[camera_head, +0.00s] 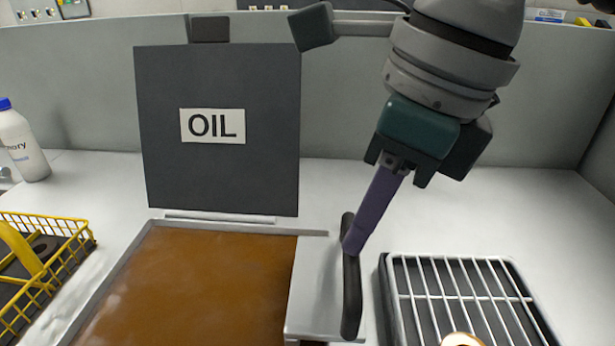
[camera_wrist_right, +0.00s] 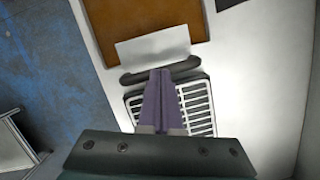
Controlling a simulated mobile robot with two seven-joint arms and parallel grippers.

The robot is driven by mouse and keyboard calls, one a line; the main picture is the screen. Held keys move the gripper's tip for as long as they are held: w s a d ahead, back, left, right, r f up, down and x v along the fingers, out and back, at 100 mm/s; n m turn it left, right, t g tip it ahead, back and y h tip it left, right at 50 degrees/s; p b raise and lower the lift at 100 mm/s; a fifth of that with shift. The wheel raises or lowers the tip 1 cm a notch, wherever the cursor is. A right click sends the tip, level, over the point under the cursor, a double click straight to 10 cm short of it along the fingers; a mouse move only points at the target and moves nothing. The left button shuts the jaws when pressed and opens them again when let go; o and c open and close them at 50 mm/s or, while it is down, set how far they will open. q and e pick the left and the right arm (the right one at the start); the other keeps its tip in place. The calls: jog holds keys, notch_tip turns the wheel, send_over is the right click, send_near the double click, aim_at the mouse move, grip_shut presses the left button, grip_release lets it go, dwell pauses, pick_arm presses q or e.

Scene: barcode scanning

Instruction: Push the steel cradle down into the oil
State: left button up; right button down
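The oil tank (camera_head: 115,270) holds flat brown oil (camera_head: 210,280), with a black lid (camera_head: 215,170) labelled OIL standing up behind it. The steel cradle shows as a pale plate (camera_head: 312,285) at the tank's right side, with a black handle (camera_head: 351,295). The plate also shows in the wrist view (camera_wrist_right: 152,48). My right gripper (camera_head: 353,247) points down with its purple fingers together at the handle. In the wrist view the fingertips (camera_wrist_right: 160,71) overlap the handle's middle; I cannot tell if they touch it. My left gripper is not in view.
The back right counter is clear.

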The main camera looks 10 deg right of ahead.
jog(key=shift+p, duration=0.45)
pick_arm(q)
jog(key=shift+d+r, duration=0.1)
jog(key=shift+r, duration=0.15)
pick_arm(e)
jog(key=shift+s+d+r, duration=0.25)
jog(key=shift+s+d, duration=0.25)
jog(key=shift+d, duration=0.1)
jog(key=shift+s+d+r, duration=0.25)
jog(key=shift+s+d, duration=0.2)
jog(key=shift+d, duration=0.15)
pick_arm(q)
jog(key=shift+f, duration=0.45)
pick_arm(e)
jog(key=v, duration=1)
